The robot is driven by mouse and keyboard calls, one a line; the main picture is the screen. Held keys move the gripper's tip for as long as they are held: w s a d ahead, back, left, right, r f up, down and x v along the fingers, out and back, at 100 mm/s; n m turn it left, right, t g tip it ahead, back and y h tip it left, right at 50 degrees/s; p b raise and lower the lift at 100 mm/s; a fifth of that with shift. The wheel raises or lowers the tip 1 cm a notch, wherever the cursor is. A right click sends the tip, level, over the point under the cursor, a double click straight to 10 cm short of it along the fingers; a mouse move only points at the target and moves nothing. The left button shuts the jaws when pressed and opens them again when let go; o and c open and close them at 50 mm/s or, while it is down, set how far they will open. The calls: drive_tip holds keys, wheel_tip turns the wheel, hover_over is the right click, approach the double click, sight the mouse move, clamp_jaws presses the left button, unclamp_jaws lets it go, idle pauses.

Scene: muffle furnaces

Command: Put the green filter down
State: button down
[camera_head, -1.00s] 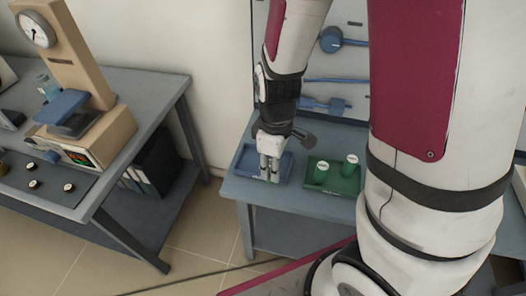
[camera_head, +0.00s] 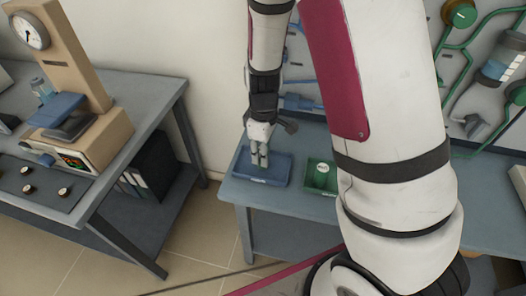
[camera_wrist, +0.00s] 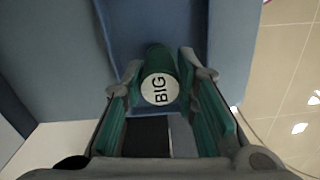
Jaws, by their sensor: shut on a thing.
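My gripper (camera_head: 260,156) points down over the blue tray (camera_head: 281,172) on the bench in the head view. In the wrist view my gripper (camera_wrist: 163,100) is shut on a green filter (camera_wrist: 157,62), a cylinder whose white end face reads BIG. The held filter cannot be made out in the head view, and I cannot tell whether it touches the tray. Another green filter (camera_head: 320,175) with a white top stands in the green tray (camera_head: 312,188) just to the right.
My arm covers the right part of the green tray. A wall panel with green tubing (camera_head: 455,65) stands behind the bench. A separate table at the left holds a beige dial press (camera_head: 70,70) and several small round pieces. Floor shows between the tables.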

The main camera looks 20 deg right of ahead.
drive_tip(key=c, duration=1.3)
unclamp_jaws()
drive_tip(key=shift+f, duration=0.15)
wheel_tip(320, 180, up, 13)
drive_tip(key=p, duration=0.2)
drive_tip(key=s+r+m+t, duration=0.1)
drive_tip(key=s+r+m, duration=0.3)
drive_tip(key=s+r, duration=0.7)
drive_tip(key=s+r+m, duration=0.1)
drive_tip(key=s, duration=0.3)
drive_tip(key=s+r+m+t, duration=0.1)
drive_tip(key=s+m, duration=0.1)
drive_tip(key=s, duration=0.3)
drive_tip(key=s+r+m, duration=0.1)
drive_tip(key=s+m, duration=0.1)
drive_tip(key=s, duration=0.3)
drive_tip(key=shift+s+r, duration=0.1)
drive_tip(key=shift+s, duration=0.05)
